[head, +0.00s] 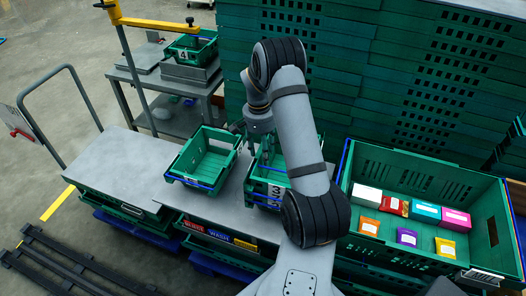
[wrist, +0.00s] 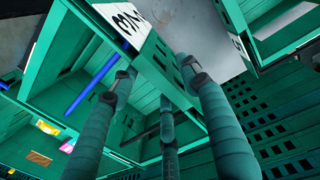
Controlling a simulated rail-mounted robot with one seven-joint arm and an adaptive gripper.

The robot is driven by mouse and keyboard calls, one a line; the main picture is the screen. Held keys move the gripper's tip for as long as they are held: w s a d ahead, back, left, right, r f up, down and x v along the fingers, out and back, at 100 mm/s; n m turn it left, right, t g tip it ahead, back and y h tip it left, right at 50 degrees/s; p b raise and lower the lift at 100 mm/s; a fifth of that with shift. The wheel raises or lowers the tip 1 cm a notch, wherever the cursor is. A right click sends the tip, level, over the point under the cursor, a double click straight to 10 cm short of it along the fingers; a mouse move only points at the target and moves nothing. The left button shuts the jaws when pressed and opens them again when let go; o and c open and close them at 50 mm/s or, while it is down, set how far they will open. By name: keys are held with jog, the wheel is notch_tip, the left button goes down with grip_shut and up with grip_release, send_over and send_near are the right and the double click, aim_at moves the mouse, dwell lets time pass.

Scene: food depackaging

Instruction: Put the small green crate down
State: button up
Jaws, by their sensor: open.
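A small green crate (head: 203,158) stands upright and looks empty on the grey table, left of my arm. Another small green crate, labelled 3 (head: 268,190), stands to its right, apparently stacked on one more and partly hidden by my arm. In the wrist view, my gripper (wrist: 160,82) is open. Its fingers are spread around a green crate wall (wrist: 160,62) that carries a white label. I cannot tell whether any finger touches the wall. In the head view, my arm hides most of the gripper.
A large green crate (head: 346,190) with several coloured packets stands at the right. A small crate labelled 4 (head: 191,42) sits on a grey stand at the back. Tall stacked green crates (head: 400,70) rise behind. The grey tabletop at the left (head: 115,160) is clear.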

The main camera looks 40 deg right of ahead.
notch_tip(320, 180, up, 12)
jog(key=shift+w+a, duration=0.2)
jog(key=shift+w, duration=0.1)
jog(key=shift+f, duration=0.15)
dwell(0.4)
jog(key=f, duration=1.2)
jog(key=shift+s+d, duration=0.2)
jog(key=shift+s, duration=0.2)
notch_tip(320, 180, up, 8)
jog(key=shift+w+r+b, duration=0.1)
jog(key=shift+b, duration=0.4)
